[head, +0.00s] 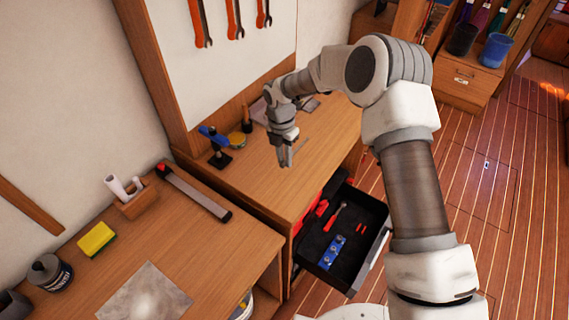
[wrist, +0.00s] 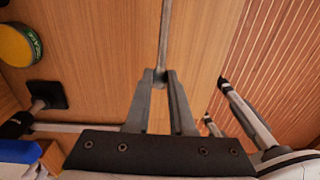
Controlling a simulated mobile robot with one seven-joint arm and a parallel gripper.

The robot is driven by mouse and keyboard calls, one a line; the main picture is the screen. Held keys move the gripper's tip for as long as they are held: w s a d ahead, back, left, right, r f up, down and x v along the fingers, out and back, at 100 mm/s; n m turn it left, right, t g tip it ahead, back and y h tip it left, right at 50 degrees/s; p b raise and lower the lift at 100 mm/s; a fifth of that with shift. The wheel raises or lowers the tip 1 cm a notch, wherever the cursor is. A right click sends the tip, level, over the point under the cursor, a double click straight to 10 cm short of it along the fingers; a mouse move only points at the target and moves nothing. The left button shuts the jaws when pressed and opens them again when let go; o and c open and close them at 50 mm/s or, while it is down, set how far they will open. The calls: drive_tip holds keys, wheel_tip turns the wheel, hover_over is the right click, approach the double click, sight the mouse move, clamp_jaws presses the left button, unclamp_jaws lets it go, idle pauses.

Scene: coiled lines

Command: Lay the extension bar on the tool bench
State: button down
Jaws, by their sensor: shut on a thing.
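The extension bar (wrist: 164,36) is a thin grey metal rod. In the wrist view it runs from between my fingertips up past the top edge of the picture. My gripper (wrist: 160,76) is shut on one end of it; in the head view my gripper (head: 286,160) points down over the tool bench (head: 255,180). The bar is hard to make out in the head view, a thin line beside the fingers. The bench is a wooden top with bare wood below the gripper. I cannot tell whether the bar touches it.
An open drawer (head: 345,240) with several tools juts from the bench front. Dark items lie at the bench's far end. A lower-left counter (head: 225,262) adjoins.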

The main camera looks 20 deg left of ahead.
drive_tip(key=shift+f+p, duration=0.3)
drive_tip(key=shift+f, duration=1.8)
drive_tip(key=c, duration=0.8)
unclamp_jaws()
drive_tip(key=r, duration=0.4)
drive_tip(key=r+b, duration=0.1)
drive_tip(key=r, duration=0.7)
drive_tip(key=shift+a+r, duration=0.15)
drive_tip(key=shift+a, duration=0.2)
